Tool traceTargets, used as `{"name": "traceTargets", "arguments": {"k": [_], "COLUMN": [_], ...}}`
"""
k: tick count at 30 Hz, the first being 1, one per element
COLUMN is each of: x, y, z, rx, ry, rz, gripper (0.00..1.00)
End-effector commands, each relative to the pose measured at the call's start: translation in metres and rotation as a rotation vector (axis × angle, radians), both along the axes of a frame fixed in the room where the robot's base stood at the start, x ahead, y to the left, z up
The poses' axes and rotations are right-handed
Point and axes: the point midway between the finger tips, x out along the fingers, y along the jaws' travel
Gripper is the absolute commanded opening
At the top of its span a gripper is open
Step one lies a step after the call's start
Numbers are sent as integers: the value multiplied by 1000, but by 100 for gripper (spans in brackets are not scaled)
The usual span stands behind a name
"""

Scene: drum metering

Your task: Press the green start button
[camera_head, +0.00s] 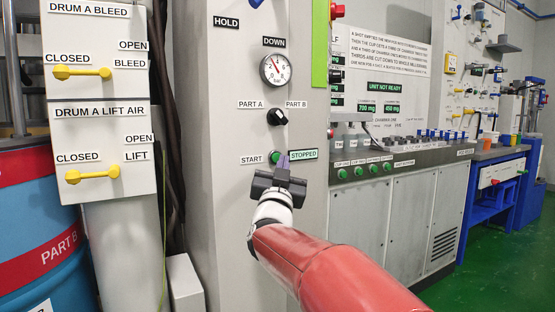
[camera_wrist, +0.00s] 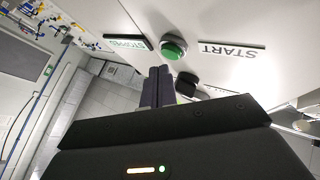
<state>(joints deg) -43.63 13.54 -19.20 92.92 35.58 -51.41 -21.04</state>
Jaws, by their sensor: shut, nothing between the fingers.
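The green start button (camera_head: 275,157) sits on the grey panel between the START label (camera_head: 251,159) and the green STOPPED sign (camera_head: 303,154). In the wrist view the round green button (camera_wrist: 173,48) stands out from the panel, just beyond my fingertips. The START label (camera_wrist: 232,48) and the STOPPED sign (camera_wrist: 128,42) flank it there. My gripper (camera_head: 283,160) is shut and empty, its fingertips beside the button in the head view. In the wrist view its fingers (camera_wrist: 159,72) point toward the button. I cannot tell whether they touch it.
Above are the PART A / PART B selector (camera_head: 277,117) and a pressure gauge (camera_head: 276,69). At left are yellow-handled valves (camera_head: 82,72) and a blue drum (camera_head: 40,230). A bench with several green buttons (camera_head: 358,171) stands at right.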

Motion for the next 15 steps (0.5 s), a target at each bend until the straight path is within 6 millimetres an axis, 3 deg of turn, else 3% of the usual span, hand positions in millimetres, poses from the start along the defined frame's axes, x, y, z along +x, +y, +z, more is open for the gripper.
{"name": "traceTargets", "arguments": {"k": [15], "x": [6], "y": [4], "z": [0], "rx": [0], "ry": [0], "rz": [0], "gripper": [0]}}
